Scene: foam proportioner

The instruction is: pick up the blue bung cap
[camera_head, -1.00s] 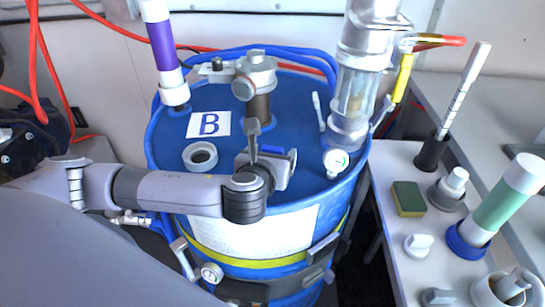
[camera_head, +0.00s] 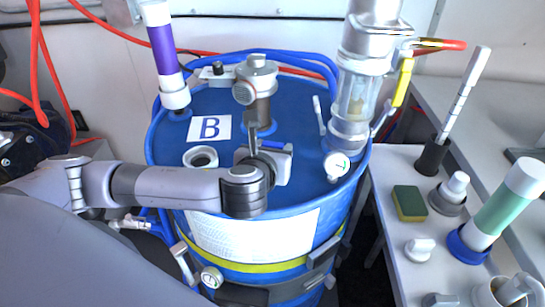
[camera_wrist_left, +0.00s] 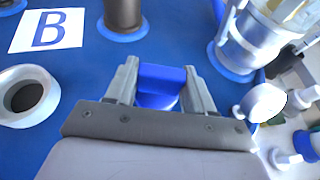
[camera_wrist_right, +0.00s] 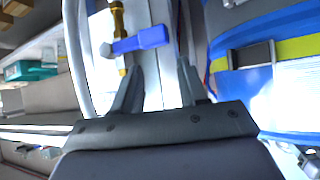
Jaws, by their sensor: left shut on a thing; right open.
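The blue bung cap (camera_wrist_left: 160,84) sits between the fingers of my left gripper (camera_wrist_left: 162,88) in the left wrist view, with a finger on each side of it. The gripper is shut on it, low over the blue drum top (camera_wrist_left: 85,75). In the head view my left gripper (camera_head: 268,152) is above the front middle of the drum top (camera_head: 222,100), and the arm and gripper hide the cap. Whether the cap is clear of the drum cannot be told. My right gripper (camera_wrist_right: 160,88) is open and empty in the right wrist view, beside the drum.
A side table (camera_head: 392,240) with several items is at right. A blue-handled valve (camera_wrist_right: 145,40) is near my right gripper.

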